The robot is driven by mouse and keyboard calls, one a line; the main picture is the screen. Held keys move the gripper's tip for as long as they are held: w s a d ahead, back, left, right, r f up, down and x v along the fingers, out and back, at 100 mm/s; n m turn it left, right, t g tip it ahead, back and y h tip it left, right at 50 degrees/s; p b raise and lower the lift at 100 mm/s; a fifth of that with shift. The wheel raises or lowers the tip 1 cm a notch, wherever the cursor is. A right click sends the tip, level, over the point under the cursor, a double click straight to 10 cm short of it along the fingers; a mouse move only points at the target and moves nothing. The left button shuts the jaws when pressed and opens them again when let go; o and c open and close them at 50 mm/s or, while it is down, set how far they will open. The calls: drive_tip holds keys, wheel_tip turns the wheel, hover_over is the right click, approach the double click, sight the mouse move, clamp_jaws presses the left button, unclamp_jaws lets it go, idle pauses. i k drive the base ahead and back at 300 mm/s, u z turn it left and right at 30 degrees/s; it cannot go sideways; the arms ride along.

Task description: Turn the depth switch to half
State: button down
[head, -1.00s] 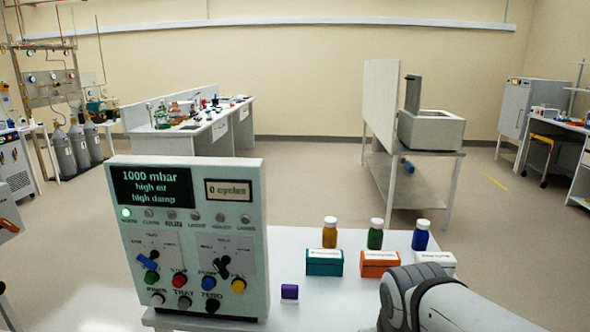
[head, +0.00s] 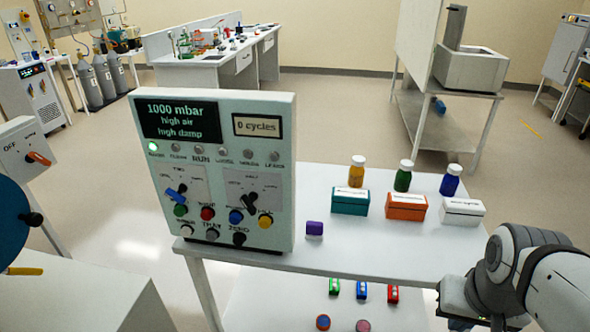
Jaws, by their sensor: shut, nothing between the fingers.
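The control panel (head: 287,160) stands upright at the left end of a white table. Its screen (head: 180,120) reads 1000 mbar, high air, high damp. Two rotary switches sit side by side below the lamps: one with a blue handle (head: 175,192) and one with a black handle (head: 249,203). Their small labels are too blurred to read, so I cannot tell which is the depth switch. My gripper (head: 458,302) is at the lower right, dark and partly hidden by my arm. It is shut and empty, well right of the panel and apart from it.
Teal (head: 350,201), orange (head: 406,207) and white (head: 462,211) boxes stand on the table with bottles behind them. Several small items lie on the lower shelf (head: 285,305). Another unit with an orange switch (head: 38,158) is at left.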

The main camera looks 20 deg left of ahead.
sight(246, 202)
drive_tip(key=z, duration=0.15)
drive_tip(key=k, duration=0.9)
drive_tip(key=u, duration=0.5)
drive_tip(key=i, duration=1)
drive_tip(key=u, duration=0.05)
